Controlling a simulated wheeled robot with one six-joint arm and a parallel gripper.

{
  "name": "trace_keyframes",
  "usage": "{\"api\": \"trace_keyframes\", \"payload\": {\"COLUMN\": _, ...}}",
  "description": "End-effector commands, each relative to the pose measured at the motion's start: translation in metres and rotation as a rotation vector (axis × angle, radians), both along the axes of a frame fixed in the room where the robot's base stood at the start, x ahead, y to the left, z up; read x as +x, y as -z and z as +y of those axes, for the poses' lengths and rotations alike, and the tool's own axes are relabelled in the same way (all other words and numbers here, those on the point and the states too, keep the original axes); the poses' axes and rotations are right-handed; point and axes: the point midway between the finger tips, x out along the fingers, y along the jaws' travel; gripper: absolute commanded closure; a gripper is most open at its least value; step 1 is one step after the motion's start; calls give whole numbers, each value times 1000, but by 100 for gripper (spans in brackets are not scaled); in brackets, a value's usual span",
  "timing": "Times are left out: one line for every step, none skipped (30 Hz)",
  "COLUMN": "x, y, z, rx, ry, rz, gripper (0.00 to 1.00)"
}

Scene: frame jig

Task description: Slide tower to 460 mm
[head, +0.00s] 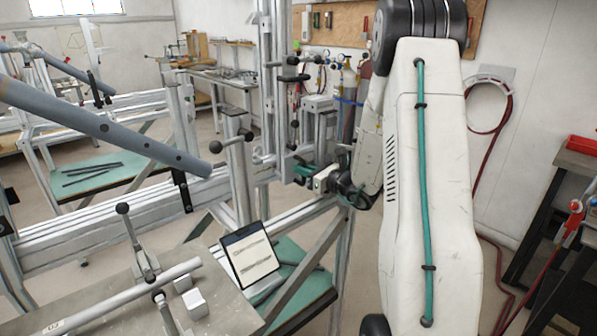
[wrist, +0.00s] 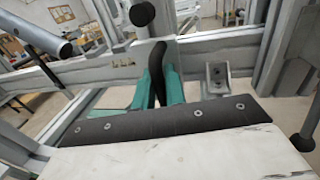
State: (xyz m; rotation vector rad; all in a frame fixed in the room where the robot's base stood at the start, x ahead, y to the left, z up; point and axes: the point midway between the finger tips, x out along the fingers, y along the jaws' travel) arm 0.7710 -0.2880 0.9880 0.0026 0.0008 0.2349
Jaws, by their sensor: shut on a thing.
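The tower (head: 268,85) is an upright aluminium profile with several black knobs and clamps, standing at the right end of the long rail (head: 110,225) in the head view. My gripper (head: 306,172) is at the tower's lower right side, coming in from the right. In the wrist view my gripper (wrist: 160,88) has its two teal fingers closed around an upright black handle (wrist: 157,65). A round black knob (wrist: 142,14) sits above the handle. A pale plate (wrist: 110,66) with small dark marks lies behind the fingers. I cannot read a position scale.
A grey-blue tube (head: 100,128) slants over the rail at left. Red hoses (head: 487,110) hang on the right wall. A dark bench (head: 560,200) stands at far right.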

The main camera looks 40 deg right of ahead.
Motion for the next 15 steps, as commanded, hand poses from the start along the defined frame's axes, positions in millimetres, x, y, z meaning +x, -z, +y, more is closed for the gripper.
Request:
{"api": "trace_keyframes", "payload": {"x": -1, "y": 0, "z": -6, "rx": -1, "ry": 14, "rz": 0, "gripper": 100}}
{"api": "trace_keyframes", "payload": {"x": -1, "y": 0, "z": -6, "rx": -1, "ry": 15, "rz": 0, "gripper": 100}}
{"api": "trace_keyframes", "payload": {"x": -1, "y": 0, "z": -6, "rx": -1, "ry": 15, "rz": 1, "gripper": 82}}
{"api": "trace_keyframes", "payload": {"x": -1, "y": 0, "z": -7, "rx": -1, "ry": 16, "rz": 1, "gripper": 74}}
{"api": "trace_keyframes", "payload": {"x": -1, "y": 0, "z": -6, "rx": -1, "ry": 15, "rz": 1, "gripper": 71}}
{"api": "trace_keyframes", "payload": {"x": 0, "y": 0, "z": -5, "rx": -1, "ry": 13, "rz": 1, "gripper": 71}}
{"api": "trace_keyframes", "payload": {"x": 0, "y": 0, "z": -4, "rx": -1, "ry": 12, "rz": 1, "gripper": 71}}
{"api": "trace_keyframes", "payload": {"x": 0, "y": 0, "z": -3, "rx": -1, "ry": 10, "rz": 0, "gripper": 71}}
{"api": "trace_keyframes", "payload": {"x": 1, "y": 0, "z": -2, "rx": -1, "ry": 9, "rz": 0, "gripper": 71}}
{"api": "trace_keyframes", "payload": {"x": 1, "y": 0, "z": -1, "rx": -1, "ry": 8, "rz": 0, "gripper": 71}}
{"api": "trace_keyframes", "payload": {"x": 1, "y": 0, "z": -1, "rx": -1, "ry": 7, "rz": 0, "gripper": 71}}
{"api": "trace_keyframes", "payload": {"x": 1, "y": 0, "z": 0, "rx": -1, "ry": 6, "rz": 0, "gripper": 71}}
{"api": "trace_keyframes", "payload": {"x": 1, "y": 0, "z": 0, "rx": -1, "ry": 5, "rz": 0, "gripper": 71}}
{"api": "trace_keyframes", "payload": {"x": 1, "y": 0, "z": 0, "rx": -1, "ry": 5, "rz": 0, "gripper": 71}}
{"api": "trace_keyframes", "payload": {"x": 0, "y": 0, "z": 0, "rx": -1, "ry": 5, "rz": 0, "gripper": 71}}
